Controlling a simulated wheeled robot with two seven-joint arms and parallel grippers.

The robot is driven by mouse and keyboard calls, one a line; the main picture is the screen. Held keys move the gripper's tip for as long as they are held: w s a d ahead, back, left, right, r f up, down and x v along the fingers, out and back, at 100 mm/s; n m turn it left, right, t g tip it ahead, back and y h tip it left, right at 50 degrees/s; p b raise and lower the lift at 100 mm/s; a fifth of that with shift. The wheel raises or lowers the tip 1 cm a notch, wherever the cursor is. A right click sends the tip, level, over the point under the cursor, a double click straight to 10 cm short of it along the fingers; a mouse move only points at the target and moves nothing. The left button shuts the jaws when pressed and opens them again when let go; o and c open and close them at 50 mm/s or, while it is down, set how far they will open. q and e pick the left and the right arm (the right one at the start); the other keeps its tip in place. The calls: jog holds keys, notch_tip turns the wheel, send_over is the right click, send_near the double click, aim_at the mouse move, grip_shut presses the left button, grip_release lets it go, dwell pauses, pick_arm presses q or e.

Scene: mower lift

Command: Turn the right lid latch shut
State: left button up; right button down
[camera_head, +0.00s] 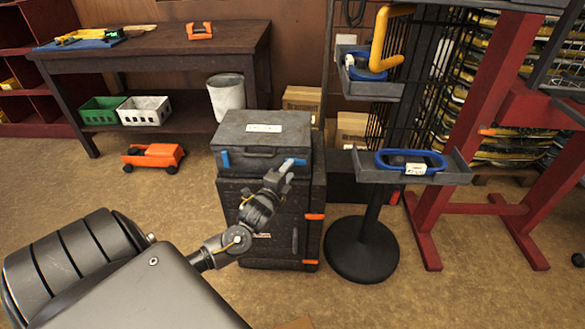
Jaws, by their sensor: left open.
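A dark grey toolbox (262,137) with a white label on its lid stands on a dark cabinet (299,225). Its lid looks down. The blue left latch (225,160) hangs upright on the front face. The blue right latch (299,162) shows at the front right and seems to lie sideways; my gripper partly hides it. My left gripper (286,171) reaches up from below and is open, with its fingertips at or very close to the right latch. I cannot tell whether they touch it. My right gripper is not in view.
A dark workbench (160,45) with bins stands at the back left. An orange toy-like vehicle (153,157) is on the floor. A black stand (362,248) with trays is close to the cabinet's right. Red frames (480,110) stand farther right. The floor at left is mostly clear.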

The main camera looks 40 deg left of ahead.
pick_arm(q)
jog(key=shift+x, duration=1.7)
grip_shut()
